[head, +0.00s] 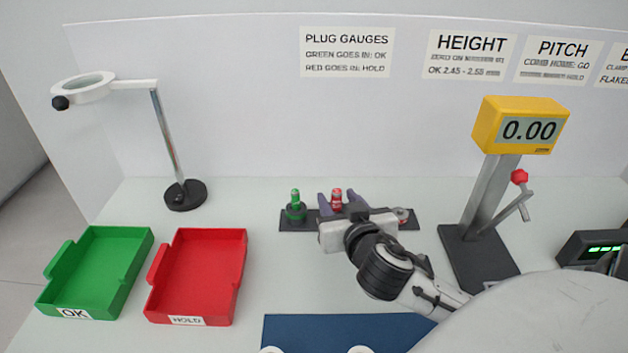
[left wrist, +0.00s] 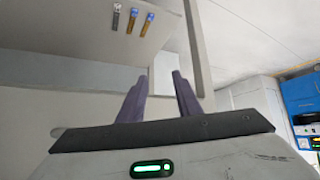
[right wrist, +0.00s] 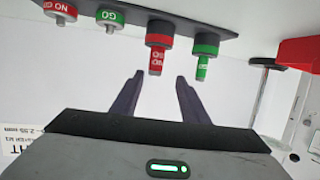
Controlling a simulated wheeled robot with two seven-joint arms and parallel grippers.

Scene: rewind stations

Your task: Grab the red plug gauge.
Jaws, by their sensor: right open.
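The red plug gauge (head: 337,196) stands upright in the dark rack (head: 293,224), right of the green plug gauge (head: 295,197). My right gripper (head: 337,203) is open at the rack, with its fingers to either side of the red gauge in the picture. In the right wrist view, the red gauge (right wrist: 157,50) reaches down to the gap between the open fingertips (right wrist: 159,77), and no finger appears to touch it. The green gauge (right wrist: 206,55) is just right of it there. My left gripper (left wrist: 156,75) is open and empty, seen only in its wrist view.
Red NO GO (right wrist: 61,11) and green GO (right wrist: 110,18) pieces are also on the rack. The green OK tray (head: 100,262) and red HOLD tray (head: 200,270) stand left. A magnifier lamp (head: 184,195) is behind them; the height gauge (head: 490,210) stands right.

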